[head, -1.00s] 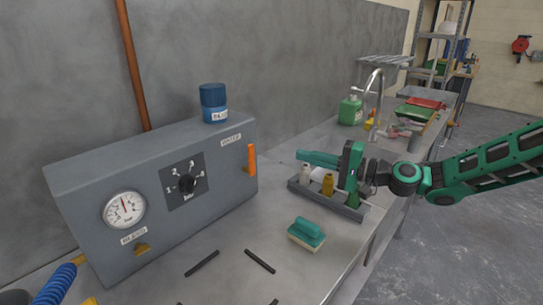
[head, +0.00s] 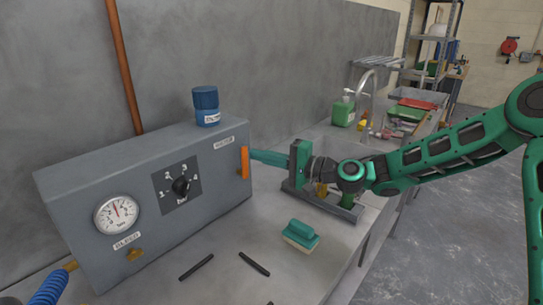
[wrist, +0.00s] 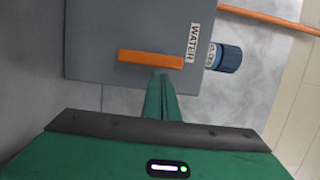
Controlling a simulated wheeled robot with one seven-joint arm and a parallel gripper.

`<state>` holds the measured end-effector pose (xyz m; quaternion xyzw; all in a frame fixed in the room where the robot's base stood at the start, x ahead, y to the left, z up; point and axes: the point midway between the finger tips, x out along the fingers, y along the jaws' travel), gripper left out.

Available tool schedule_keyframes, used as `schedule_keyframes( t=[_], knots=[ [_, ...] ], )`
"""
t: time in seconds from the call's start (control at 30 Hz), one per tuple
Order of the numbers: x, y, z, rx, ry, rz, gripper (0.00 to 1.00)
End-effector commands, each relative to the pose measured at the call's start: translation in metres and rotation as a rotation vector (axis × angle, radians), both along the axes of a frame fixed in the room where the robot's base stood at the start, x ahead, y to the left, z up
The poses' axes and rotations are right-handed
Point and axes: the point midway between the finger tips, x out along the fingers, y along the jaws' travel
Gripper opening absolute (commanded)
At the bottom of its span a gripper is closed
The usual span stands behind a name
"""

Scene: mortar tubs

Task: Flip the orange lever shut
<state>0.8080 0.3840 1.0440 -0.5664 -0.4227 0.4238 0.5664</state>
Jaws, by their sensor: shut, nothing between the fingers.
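The orange lever (head: 245,162) is on the right end of the grey control box (head: 85,200), below a label reading WATER. It stands upright in the head view. In the wrist view the orange lever (wrist: 151,59) lies crosswise just beyond my fingertips. My gripper (head: 254,155) is shut and empty, with its green fingers pointing left at the lever. In the wrist view my gripper (wrist: 161,76) has its tips at or very close to the lever's edge. I cannot tell whether they touch.
A blue-capped jar (head: 206,106) stands on top of the box. The box front has a gauge (head: 117,214) and a black knob (head: 181,187). A green-topped brush (head: 300,235) and dark rods (head: 254,263) lie on the bench.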

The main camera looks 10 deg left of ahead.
Motion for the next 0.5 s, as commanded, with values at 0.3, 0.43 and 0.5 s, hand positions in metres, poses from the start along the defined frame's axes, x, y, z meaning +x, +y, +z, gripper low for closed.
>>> schedule_keyframes(
  t=[0.3,0.43,0.5],
  knots=[
    [-0.004,0.0022,0.0005,0.001,-0.001,-0.001,0.0],
    [-0.0042,-0.0014,0.0005,0.0,-0.001,0.0,0.0],
    [-0.0048,0.0015,0.0008,-0.001,-0.005,0.001,0.0]
  ],
)
